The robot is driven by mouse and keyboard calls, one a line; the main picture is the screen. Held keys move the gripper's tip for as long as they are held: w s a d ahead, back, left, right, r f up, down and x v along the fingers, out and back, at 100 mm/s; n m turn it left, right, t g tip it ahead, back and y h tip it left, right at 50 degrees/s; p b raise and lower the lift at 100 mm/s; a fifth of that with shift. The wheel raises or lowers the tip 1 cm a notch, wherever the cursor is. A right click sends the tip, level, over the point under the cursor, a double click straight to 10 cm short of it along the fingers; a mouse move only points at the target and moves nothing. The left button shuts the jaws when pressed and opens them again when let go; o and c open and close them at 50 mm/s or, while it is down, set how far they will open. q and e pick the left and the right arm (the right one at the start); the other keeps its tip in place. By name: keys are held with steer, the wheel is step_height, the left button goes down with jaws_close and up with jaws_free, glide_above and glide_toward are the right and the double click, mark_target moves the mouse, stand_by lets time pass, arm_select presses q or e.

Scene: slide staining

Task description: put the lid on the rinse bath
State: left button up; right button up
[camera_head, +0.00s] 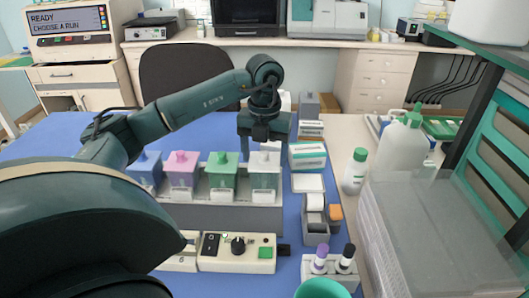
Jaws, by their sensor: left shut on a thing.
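My left gripper (264,146) points down above the right end of a row of staining jars. It is shut on the knob of a white lid (264,160), and the fingers partly hide the knob. The lid is level and lined up over the rinse bath (265,182), a clear-white jar at the right end of the grey rack (232,216). I cannot tell whether the lid touches the rim. My right gripper is not in view.
Pink (181,172), green (222,173) and blue (148,166) lidded jars stand left of the bath. Boxes (307,155) stand close on its right. A control box (237,252) lies in front. Bottles (355,171) and a clear case (430,235) fill the right side.

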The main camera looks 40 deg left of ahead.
arm_select(q)
steer(key=shift+f, duration=0.2)
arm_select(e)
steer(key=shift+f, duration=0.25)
arm_select(q)
steer(key=o, duration=1)
steer(key=shift+o, duration=0.2)
step_height(320, 180, up, 13)
steer(key=p, duration=0.2)
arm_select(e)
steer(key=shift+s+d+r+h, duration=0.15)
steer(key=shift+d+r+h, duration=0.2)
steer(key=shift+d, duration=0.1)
arm_select(q)
steer(key=shift+r, duration=0.1)
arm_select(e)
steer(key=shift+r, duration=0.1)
arm_select(q)
steer(key=shift+s+d, duration=0.1)
